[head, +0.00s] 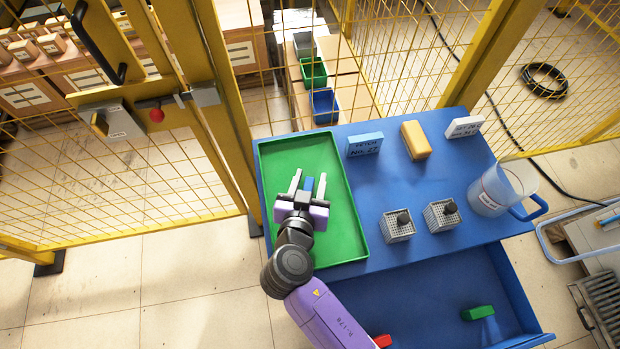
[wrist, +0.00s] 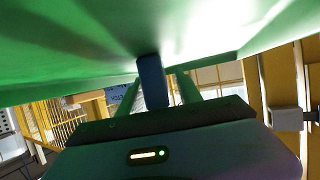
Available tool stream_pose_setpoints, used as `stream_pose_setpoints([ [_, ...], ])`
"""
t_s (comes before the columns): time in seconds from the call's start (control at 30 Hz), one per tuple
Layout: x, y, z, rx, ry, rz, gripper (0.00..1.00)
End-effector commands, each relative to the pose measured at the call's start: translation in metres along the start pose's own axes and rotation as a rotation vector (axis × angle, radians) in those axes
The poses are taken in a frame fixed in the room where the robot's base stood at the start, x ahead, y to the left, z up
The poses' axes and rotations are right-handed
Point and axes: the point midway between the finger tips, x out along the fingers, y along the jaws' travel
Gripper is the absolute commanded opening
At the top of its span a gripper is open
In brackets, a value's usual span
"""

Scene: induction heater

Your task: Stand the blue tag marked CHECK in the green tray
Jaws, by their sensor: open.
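The green tray (head: 340,232) lies on the left of the blue table top. My gripper (head: 309,175) is over the tray with its two fingers apart. A narrow blue piece (head: 309,184), seemingly a tag, is between the fingers. In the wrist view this blue piece (wrist: 152,82) is edge-on between the fingers, and its far end appears to meet the green tray surface (wrist: 70,50). No marking shows on it. Another blue tag (head: 365,146) stands on the table right of the tray; its lettering looks like "FETCH" with a number, not CHECK.
A yellow block (head: 416,140) and a white tag (head: 464,128) stand at the back. Two grey perforated blocks (head: 398,226) (head: 441,215) and a jug (head: 493,190) are to the right. An open blue drawer (head: 440,290) holds a green piece (head: 478,313). Yellow fencing (head: 240,110) stands behind.

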Motion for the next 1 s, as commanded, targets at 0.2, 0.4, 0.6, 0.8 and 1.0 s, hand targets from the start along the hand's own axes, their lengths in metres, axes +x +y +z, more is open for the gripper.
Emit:
stream_pose_setpoints([
  [0.2, -0.018, -0.001, -0.002, -0.001, 0.002, -0.002, 0.41],
  [0.4, -0.060, 0.000, -0.001, 0.000, 0.001, -0.003, 0.41],
  [0.6, -0.097, 0.000, -0.001, 0.000, 0.000, -0.003, 0.41],
  [0.8, -0.117, 0.000, -0.002, 0.000, 0.000, -0.001, 0.41],
  [1.0, -0.121, 0.000, -0.002, 0.000, 0.000, 0.000, 0.41],
])
